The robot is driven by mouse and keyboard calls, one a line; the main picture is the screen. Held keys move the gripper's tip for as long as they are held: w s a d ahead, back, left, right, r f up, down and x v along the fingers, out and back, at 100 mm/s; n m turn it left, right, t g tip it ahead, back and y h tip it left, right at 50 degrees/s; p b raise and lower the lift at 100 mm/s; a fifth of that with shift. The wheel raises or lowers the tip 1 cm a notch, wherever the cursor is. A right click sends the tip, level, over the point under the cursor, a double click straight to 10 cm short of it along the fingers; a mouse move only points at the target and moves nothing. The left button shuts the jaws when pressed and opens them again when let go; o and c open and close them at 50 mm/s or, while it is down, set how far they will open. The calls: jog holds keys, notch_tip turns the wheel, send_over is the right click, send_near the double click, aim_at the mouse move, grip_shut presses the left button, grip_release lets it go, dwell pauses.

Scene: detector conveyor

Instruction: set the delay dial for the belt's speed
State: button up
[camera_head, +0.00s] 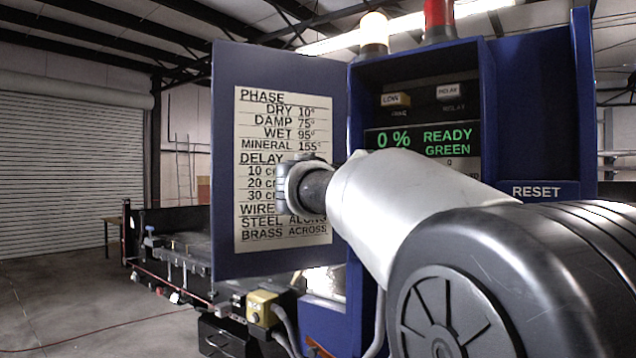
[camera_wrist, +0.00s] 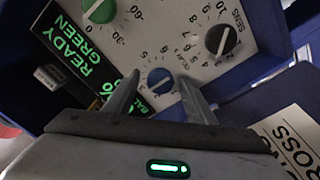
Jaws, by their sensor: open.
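The blue delay dial (camera_wrist: 159,80) sits on the grey panel (camera_wrist: 187,66) in the wrist view, with small numbers around it and the word DELAY beside it. Its exact setting is too small to read surely. My gripper (camera_wrist: 158,83) is open, with one finger on each side of the blue dial in the picture; I cannot tell whether they touch it. In the head view my arm hides the dial. The door chart (camera_head: 282,150) lists DELAY rows for 10, 20 and 30; my arm covers their values.
A green dial (camera_wrist: 100,8) and a black SENS dial (camera_wrist: 221,40) flank the blue one. The display (camera_head: 420,140) reads 0 % READY GREEN. The open blue door (camera_head: 225,150) stands left of the cabinet. A RESET label (camera_head: 536,191) is at right.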

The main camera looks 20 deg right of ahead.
jog(key=c, duration=1)
jog(key=shift+n, duration=0.4)
jog(key=shift+n+p, duration=0.55)
jog(key=shift+n, duration=5.65)
